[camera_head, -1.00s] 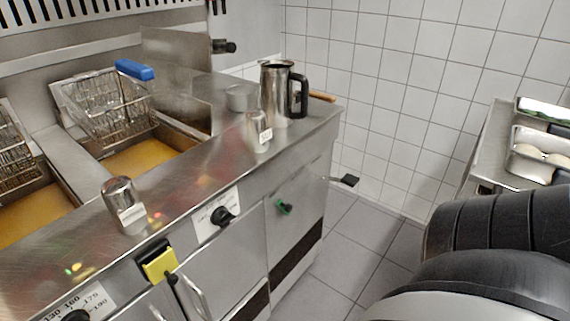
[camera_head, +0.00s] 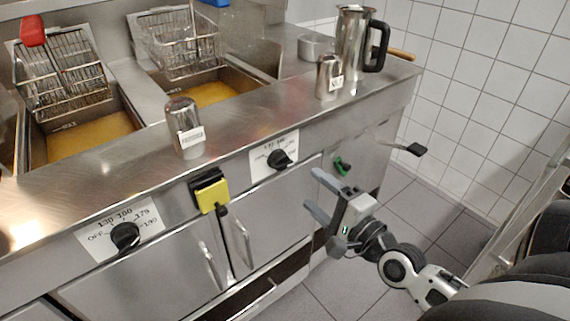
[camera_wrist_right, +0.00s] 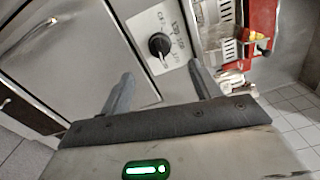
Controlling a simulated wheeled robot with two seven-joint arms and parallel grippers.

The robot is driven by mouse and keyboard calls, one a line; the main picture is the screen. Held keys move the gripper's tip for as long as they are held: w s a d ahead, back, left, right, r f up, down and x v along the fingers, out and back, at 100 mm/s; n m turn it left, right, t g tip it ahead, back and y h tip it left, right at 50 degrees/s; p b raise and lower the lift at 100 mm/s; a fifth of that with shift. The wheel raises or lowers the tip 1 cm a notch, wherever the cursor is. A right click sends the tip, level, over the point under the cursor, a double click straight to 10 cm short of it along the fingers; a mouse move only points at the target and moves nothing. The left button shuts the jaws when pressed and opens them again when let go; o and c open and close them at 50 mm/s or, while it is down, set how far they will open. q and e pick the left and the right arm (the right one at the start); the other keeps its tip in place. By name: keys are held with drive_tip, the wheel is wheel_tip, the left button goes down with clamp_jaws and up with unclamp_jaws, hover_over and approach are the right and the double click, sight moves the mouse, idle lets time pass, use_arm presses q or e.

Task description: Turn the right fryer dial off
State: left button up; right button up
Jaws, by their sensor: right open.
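The right fryer dial (camera_head: 282,158) is a black knob on a white marked plate on the steel fryer front. The left fryer dial (camera_head: 125,235) is a similar knob lower left. My right gripper (camera_head: 311,188) is open and empty, in front of the fryer front, below and right of the right dial, and apart from it. In the right wrist view a black dial (camera_wrist_right: 159,45) on a white plate shows ahead, between the two spread fingers (camera_wrist_right: 160,70) and slightly beyond their tips. Its exact setting is hard to read. My left gripper is not in view.
A yellow-and-black block (camera_head: 211,195) sits on the front between the dials. A green knob (camera_head: 343,165) and a black-ended lever (camera_head: 416,149) stick out to the right. Shakers (camera_head: 185,128) and a metal jug (camera_head: 354,45) stand on the counter. Door handles (camera_head: 243,241) protrude below.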

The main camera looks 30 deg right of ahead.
sight(285, 166)
drive_tip(key=w, duration=1)
drive_tip(key=shift+w+a+p, duration=0.3)
drive_tip(key=shift+a, duration=0.1)
drive_tip(key=c, duration=1)
